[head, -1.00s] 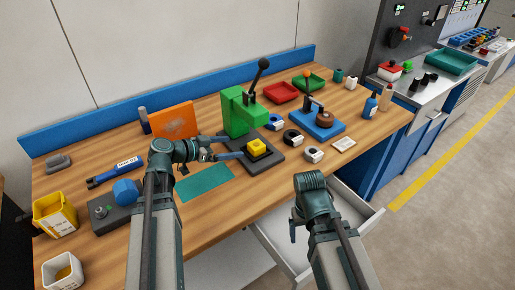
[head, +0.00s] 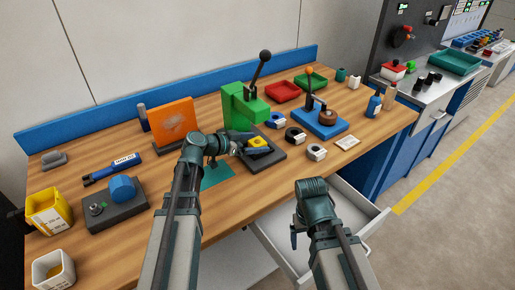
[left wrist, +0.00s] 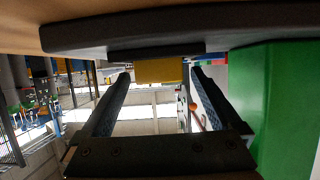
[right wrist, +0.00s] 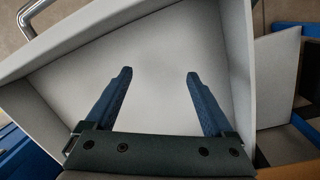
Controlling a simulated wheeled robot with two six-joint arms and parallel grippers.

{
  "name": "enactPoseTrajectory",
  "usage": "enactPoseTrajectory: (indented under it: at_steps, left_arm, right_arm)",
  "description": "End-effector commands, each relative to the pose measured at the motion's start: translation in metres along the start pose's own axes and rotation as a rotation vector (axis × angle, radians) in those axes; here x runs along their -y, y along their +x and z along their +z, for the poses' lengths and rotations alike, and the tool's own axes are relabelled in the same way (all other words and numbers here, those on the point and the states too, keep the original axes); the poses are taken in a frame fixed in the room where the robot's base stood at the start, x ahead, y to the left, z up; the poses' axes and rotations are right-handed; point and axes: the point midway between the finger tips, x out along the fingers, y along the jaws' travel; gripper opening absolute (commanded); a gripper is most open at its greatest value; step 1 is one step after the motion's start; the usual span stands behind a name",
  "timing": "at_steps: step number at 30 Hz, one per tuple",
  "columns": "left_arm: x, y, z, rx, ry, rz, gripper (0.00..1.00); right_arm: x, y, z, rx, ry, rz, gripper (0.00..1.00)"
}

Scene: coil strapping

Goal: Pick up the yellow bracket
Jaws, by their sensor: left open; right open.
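The yellow bracket (head: 257,142) sits on the dark base plate (head: 268,160) of the green press (head: 241,108). My left gripper (head: 250,142) is open at the bracket, partly covering it in the head view. In the left wrist view the yellow bracket (left wrist: 159,70) shows between and just beyond the two open fingertips (left wrist: 158,78); I cannot tell whether they touch it. My right gripper (right wrist: 152,75) is open and empty over the white open drawer (right wrist: 150,40). Its fingers are hardly visible in the head view.
The green press stands close behind the bracket. A blue fixture (head: 320,122), black and white rings and a teal mat (head: 217,177) lie around it. An orange panel (head: 173,124) stands to the left. The front right of the bench is clear.

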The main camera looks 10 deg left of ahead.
Motion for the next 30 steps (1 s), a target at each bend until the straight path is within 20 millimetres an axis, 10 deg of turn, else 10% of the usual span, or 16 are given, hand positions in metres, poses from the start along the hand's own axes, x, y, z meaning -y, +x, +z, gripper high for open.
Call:
enactPoseTrajectory:
  at_steps: [9, 25, 30]
  left_arm:
    - [0.0002, 0.0136, -0.0001, 0.0, 0.001, -0.001, 0.97]
    - [0.0002, 0.0134, 0.0, 0.0, 0.001, -0.001, 0.04]
    - [0.0002, 0.0133, -0.0001, -0.001, 0.0, -0.001, 0.0]
  right_arm:
    - [0.0005, 0.0052, -0.0003, 0.0, 0.0, 0.0, 0.88]
    - [0.0005, 0.0052, -0.0003, 0.0, 0.0, 0.0, 0.88]
    - [0.0005, 0.0051, -0.0003, 0.0, 0.0, 0.0, 0.88]
